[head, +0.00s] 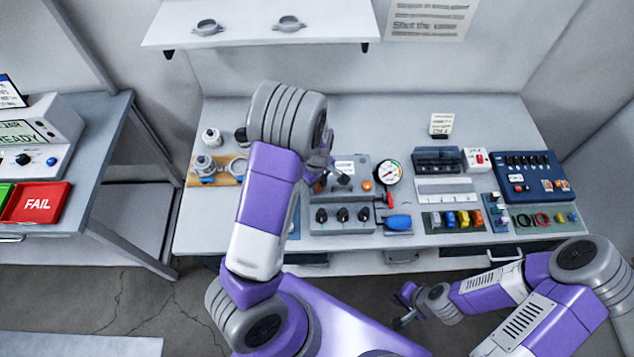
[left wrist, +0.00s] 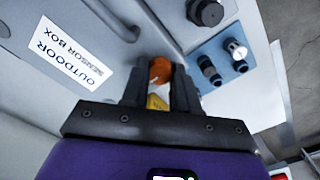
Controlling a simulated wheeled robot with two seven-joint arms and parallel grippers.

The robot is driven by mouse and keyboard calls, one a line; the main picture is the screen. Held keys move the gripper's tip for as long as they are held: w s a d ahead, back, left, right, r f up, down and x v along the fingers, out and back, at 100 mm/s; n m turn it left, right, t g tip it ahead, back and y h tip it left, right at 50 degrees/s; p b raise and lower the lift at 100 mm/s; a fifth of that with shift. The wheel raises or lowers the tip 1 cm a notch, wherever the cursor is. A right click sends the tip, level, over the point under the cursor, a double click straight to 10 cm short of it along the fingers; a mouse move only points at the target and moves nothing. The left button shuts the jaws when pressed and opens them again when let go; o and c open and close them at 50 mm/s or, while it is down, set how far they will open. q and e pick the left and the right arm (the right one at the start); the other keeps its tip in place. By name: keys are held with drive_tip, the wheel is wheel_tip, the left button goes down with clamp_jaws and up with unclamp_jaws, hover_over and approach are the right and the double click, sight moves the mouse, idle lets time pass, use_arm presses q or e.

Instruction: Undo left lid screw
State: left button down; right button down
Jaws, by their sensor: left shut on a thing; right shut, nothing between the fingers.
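The grey outdoor sensor box (head: 386,167) stands on the bench, partly hidden behind my left arm. In the left wrist view its lid (left wrist: 45,20) carries a white label (left wrist: 68,52). My left gripper (head: 322,182) is at the left side of the lid. In the left wrist view my left gripper (left wrist: 158,85) is shut on the orange left lid screw (left wrist: 160,69), with a finger on each side of it. A second orange screw (head: 367,185) shows on the right of the lid. My right gripper (head: 404,307) is shut and empty, low in front of the bench.
A grey panel with black knobs (head: 343,215) lies in front of the box. Test units and a blue case (head: 530,165) fill the right side. The bench's front left is bare.

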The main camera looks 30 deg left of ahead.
use_arm(q)
drive_tip(key=c, duration=0.9)
unclamp_jaws()
drive_tip(key=shift+o, duration=0.2)
wheel_tip(320, 180, up, 8)
drive_tip(key=shift+f+p, duration=0.15)
drive_tip(key=shift+p, duration=0.5)
